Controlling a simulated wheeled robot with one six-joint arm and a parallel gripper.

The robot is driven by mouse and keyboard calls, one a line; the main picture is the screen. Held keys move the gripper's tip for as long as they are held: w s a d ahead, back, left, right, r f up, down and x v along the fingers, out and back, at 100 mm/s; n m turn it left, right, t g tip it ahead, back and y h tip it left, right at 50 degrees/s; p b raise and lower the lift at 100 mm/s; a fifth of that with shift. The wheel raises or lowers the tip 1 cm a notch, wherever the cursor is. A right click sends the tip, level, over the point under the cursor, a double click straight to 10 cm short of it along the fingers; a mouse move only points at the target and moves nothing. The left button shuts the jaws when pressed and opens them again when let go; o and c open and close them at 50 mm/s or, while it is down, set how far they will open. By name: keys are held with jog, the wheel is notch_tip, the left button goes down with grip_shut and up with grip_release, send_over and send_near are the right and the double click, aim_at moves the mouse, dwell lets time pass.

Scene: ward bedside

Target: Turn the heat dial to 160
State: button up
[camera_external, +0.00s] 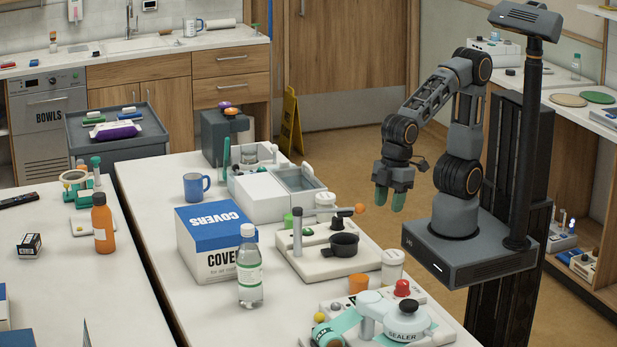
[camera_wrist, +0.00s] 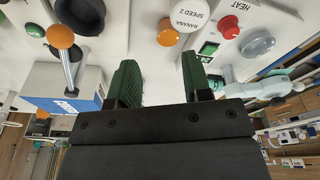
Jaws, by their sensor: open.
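In the external view, the sealer (camera_external: 408,325) stands at the near end of the table with a red dial (camera_external: 401,288) on its top. The wrist view shows this red dial (camera_wrist: 228,27) beside the word HEAT, on a white panel. Its pointer setting cannot be read. My gripper (camera_external: 390,198) has green fingers and hangs in the air, above and away from the dial. In the wrist view, the fingers of my gripper (camera_wrist: 160,72) are apart with nothing between them.
A white-lidded jar (camera_external: 392,268) and an orange cup (camera_external: 358,284) stand close to the sealer. Behind them is a white base with a black pan (camera_external: 341,245). A clear bottle (camera_external: 250,270) and a COVERS box (camera_external: 212,243) stand to the left.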

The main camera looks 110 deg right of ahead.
aim_at(403, 282)
jog(key=shift+o, duration=1.2)
jog(key=w+a+f+n+g, duration=0.1)
jog(key=a+n, duration=0.1)
jog(key=a, duration=0.5)
jog(key=w+a+f+n+b, duration=0.1)
jog(key=a+f+n, duration=0.1)
jog(key=a, duration=0.6)
jog(key=shift+w+f+g+h, duration=0.2)
jog(key=shift+w+g+h, duration=0.05)
jog(key=shift+g+h, duration=0.15)
jog(key=f, duration=0.7)
jog(key=w+f, duration=0.1)
jog(key=f, duration=0.3)
jog(key=shift+a+f, duration=0.2)
jog(key=shift+a, duration=0.2)
jog(key=shift+c, duration=0.3)
jog(key=c, duration=0.9)
jog(key=shift+o, duration=0.2)
